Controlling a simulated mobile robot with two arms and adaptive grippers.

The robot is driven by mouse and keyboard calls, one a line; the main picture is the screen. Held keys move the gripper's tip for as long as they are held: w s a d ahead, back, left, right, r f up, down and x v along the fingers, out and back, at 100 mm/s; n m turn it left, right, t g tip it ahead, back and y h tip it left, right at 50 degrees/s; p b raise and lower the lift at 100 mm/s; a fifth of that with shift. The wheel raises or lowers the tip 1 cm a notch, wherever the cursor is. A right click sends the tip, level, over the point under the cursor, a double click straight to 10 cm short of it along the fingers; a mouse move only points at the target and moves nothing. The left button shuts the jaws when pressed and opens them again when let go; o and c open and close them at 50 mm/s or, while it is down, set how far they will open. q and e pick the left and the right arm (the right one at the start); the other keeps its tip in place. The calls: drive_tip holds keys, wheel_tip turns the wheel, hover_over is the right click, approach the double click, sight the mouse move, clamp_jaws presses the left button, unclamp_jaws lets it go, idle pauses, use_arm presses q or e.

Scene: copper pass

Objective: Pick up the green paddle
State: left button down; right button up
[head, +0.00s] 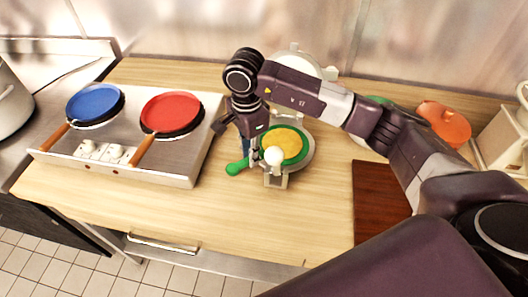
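The green paddle has a round green head (303,153) with a yellow round on it and a short green handle (237,168) pointing left and toward the front. The head is over a round grey appliance (311,149) at the middle of the counter. My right gripper (254,161) points down at the inner end of the handle, next to the head. Its fingers partly cover the paddle there. I cannot tell whether they touch it or are closed around it. My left gripper is not in view.
A white knob (273,156) stands close in front of the paddle. To the left, a steel hob (178,178) holds a blue pan (95,102) and a red pan (171,112). An orange pot (445,122) is at the back right. A brown board (378,200) lies at right. The front counter is clear.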

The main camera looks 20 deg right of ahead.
clamp_jaws()
drive_tip(key=shift+r, duration=0.1)
